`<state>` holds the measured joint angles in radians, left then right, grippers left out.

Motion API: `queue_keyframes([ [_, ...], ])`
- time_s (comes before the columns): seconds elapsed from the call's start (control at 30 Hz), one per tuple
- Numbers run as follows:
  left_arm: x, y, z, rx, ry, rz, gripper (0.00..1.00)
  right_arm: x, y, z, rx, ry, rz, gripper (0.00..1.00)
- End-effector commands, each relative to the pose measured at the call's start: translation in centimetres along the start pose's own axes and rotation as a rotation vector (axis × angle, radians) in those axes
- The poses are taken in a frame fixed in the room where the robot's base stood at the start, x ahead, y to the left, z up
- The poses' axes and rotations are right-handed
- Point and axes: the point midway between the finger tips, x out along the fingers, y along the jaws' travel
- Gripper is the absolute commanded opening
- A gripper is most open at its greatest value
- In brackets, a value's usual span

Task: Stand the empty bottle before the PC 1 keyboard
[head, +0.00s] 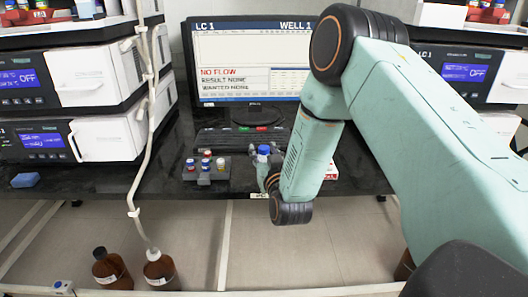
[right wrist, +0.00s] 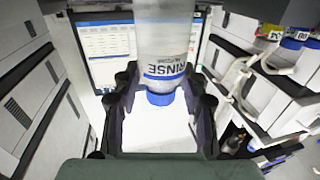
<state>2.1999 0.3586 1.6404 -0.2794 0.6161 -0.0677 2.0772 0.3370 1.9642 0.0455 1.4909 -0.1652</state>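A clear bottle with a blue cap (head: 263,150) is upright in front of the keyboard (head: 240,140), near the desk's front edge. My right gripper (head: 270,182) is at it, partly hidden by its own arm. In the right wrist view, the bottle (right wrist: 170,35) appears upside down, with a RINSE label and no liquid visible. The two black fingers of the right gripper (right wrist: 162,78) lie along both sides of it and look closed on it. Its base is hidden, so I cannot tell whether it touches the desk. My left gripper is not in view.
A small rack of vials (head: 206,168) stands left of the bottle. The monitor (head: 250,65) is behind the keyboard. Instrument stacks (head: 95,85) flank the desk. Brown bottles (head: 160,270) stand below the front edge. The desk left of the rack is mostly clear.

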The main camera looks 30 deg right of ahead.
Motion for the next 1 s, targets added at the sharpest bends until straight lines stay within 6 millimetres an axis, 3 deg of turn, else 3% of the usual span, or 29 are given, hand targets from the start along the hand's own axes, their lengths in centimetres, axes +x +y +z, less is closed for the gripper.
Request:
queue_keyframes([
  [0.43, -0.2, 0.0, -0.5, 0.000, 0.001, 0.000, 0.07, -0.3, 0.0, -0.6, 0.000, -0.002, 0.000, 0.48],
  [0.8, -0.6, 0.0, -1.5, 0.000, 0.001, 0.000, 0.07, -7.8, -0.1, -0.4, -0.002, -0.006, -0.002, 0.48],
  [1.0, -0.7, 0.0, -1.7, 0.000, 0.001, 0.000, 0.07, -10.8, 0.0, -0.4, -0.001, -0.003, -0.001, 0.48],
])
